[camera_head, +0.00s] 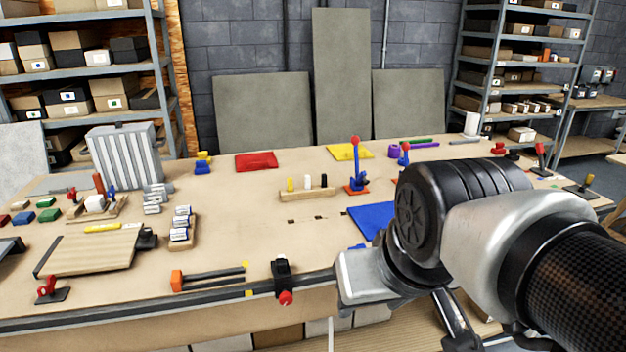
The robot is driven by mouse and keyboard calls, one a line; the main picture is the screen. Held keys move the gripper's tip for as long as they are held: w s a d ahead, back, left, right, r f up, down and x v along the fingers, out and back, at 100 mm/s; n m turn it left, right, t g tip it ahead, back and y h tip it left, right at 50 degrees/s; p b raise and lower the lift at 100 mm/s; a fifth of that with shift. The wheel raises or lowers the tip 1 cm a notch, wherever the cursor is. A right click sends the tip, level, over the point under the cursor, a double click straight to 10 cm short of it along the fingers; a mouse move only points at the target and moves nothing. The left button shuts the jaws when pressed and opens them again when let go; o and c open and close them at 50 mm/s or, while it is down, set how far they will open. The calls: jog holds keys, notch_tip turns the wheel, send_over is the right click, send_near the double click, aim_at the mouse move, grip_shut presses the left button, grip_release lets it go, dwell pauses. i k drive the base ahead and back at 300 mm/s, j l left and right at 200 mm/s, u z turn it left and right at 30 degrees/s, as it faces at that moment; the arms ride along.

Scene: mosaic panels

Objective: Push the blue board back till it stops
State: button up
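A flat blue board (370,221) lies on the workbench (240,225) right of the middle, behind my arm. Its right part is hidden by my arm's black and silver joint. A small blue piece shows just in front of it, beside my arm; I cannot tell what it is part of. My arm reaches in from the lower right over the bench's front edge. The fingers of my gripper cannot be made out, and any contact with the board is hidden.
A blue lever with a red knob (356,170) stands behind the board. A wooden block with small pegs (307,193) is left of it. A black clamp (282,278) sits on the front rail.

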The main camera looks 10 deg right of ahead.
aim_at(370, 218)
jog(key=z, duration=0.6)
jog(key=i+l+u, duration=0.25)
jog(key=i+l, duration=0.15)
jog(key=i+l+u, duration=0.25)
jog(key=i+l, duration=0.2)
jog(key=i+l+u, duration=0.3)
jog(key=l, duration=0.3)
jog(key=i+j, duration=0.05)
jog(key=i, duration=0.05)
